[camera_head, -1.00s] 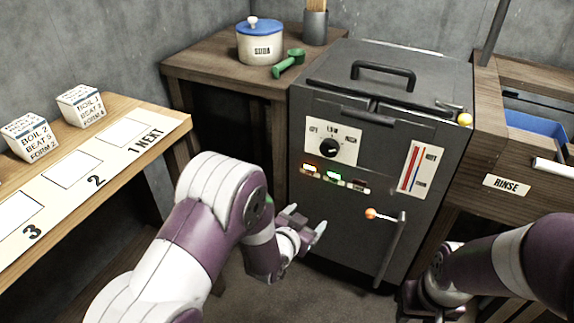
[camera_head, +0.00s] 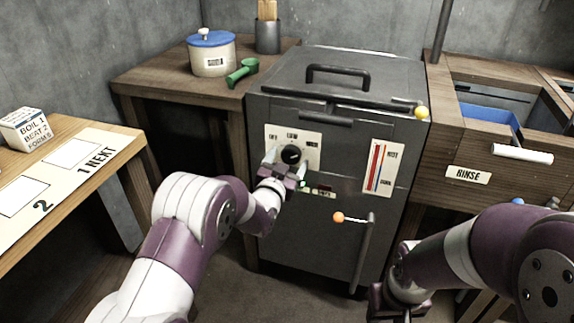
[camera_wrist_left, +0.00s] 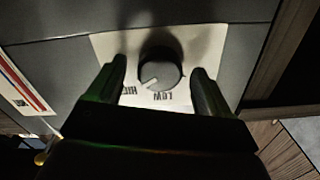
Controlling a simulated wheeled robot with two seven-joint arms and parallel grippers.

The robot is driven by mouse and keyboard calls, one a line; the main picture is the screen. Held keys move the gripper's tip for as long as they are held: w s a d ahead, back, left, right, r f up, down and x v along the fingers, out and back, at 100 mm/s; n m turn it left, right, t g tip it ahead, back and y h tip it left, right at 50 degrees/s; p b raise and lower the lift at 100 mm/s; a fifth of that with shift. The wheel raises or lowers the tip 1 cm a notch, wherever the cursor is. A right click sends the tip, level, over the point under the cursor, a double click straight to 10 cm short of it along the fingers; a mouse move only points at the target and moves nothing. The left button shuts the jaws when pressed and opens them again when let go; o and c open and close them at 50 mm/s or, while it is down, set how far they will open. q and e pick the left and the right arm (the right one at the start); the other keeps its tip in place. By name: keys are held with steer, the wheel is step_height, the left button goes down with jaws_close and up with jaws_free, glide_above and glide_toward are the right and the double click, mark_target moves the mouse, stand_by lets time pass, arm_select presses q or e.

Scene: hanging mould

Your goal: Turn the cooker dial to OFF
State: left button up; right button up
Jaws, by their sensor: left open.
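The cooker (camera_head: 340,120) is a dark grey cabinet with a white dial plate (camera_head: 310,137) marked OFF, LOW and HIGH. Its round black dial (camera_head: 291,154) also shows in the left wrist view (camera_wrist_left: 160,70), where its pale mark points between LOW and HIGH. My left gripper (camera_head: 285,168) is open in front of the dial. In the left wrist view its two fingers (camera_wrist_left: 160,80) stand either side of the dial with gaps; I cannot tell how deep they reach. OFF is hidden in that view. My right gripper (camera_head: 400,298) is low at the right, its fingers unclear.
An orange-knobbed lever (camera_head: 338,217) and a vertical handle (camera_head: 363,250) stick out below the dial. A red and blue gauge (camera_head: 384,167) is to its right. A white pot (camera_head: 211,58) and green scoop (camera_head: 242,72) stand on the left wooden table. The RINSE bench (camera_head: 490,150) flanks the right.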

arm_select(q)
steer(key=c, duration=1)
steer(key=shift+c, duration=0.2)
steer(key=n, duration=0.6)
steer(key=shift+p, duration=0.35)
steer(key=n, duration=0.6)
steer(key=shift+p, duration=0.3)
steer(key=n, duration=0.6)
steer(key=shift+d+p, duration=0.1)
steer(key=shift+p, duration=0.2)
steer(key=n, duration=0.5)
steer(key=shift+n, duration=0.4)
